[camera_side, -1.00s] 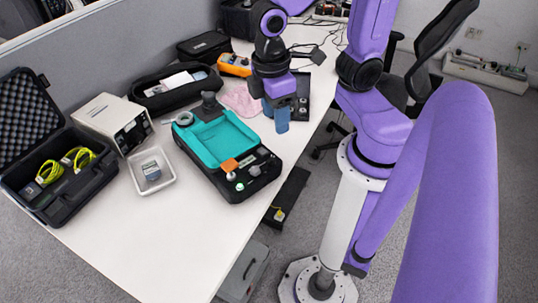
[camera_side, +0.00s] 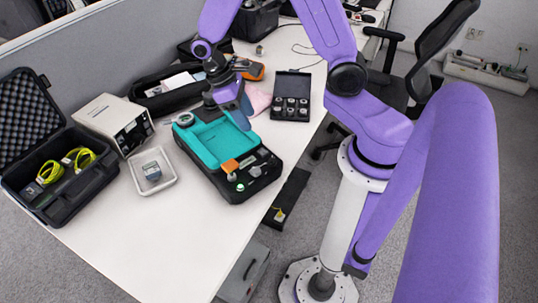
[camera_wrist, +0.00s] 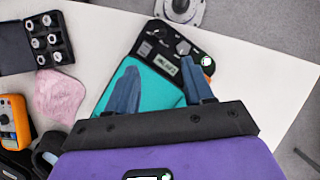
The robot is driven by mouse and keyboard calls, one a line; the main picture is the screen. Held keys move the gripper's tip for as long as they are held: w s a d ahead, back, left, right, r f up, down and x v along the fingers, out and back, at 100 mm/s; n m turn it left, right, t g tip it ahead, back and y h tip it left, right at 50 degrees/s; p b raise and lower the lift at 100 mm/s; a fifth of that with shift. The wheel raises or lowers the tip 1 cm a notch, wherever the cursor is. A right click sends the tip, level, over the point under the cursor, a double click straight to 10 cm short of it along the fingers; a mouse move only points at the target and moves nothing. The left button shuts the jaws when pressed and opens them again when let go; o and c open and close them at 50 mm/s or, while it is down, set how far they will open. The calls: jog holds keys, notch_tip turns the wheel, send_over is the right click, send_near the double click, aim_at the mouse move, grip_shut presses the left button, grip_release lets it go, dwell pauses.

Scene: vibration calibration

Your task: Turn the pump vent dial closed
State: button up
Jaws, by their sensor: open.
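The pump unit (camera_side: 269,180) is a black case with a teal recess (camera_side: 222,145), lying on the white table. Its near panel carries several small knobs, including a pale one (camera_side: 255,171) and a green-marked one (camera_side: 240,187). In the wrist view the panel shows a display (camera_wrist: 165,65), a light knob (camera_wrist: 183,47) and a green-and-white knob (camera_wrist: 207,61). I cannot tell which is the vent dial. My gripper (camera_side: 240,117) is open and empty above the far end of the teal recess, apart from the knobs. In the wrist view its blue fingers (camera_wrist: 159,65) point toward the panel.
An open box of metal fittings (camera_side: 291,97) and a pink cloth (camera_side: 260,101) lie behind the pump. A white tray (camera_side: 153,187) with a small device, a beige instrument (camera_side: 110,122) and an open black case (camera_side: 65,195) stand left. The table front is clear.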

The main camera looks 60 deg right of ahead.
aim_at(269, 161)
jog(key=x, duration=1.6)
grip_shut()
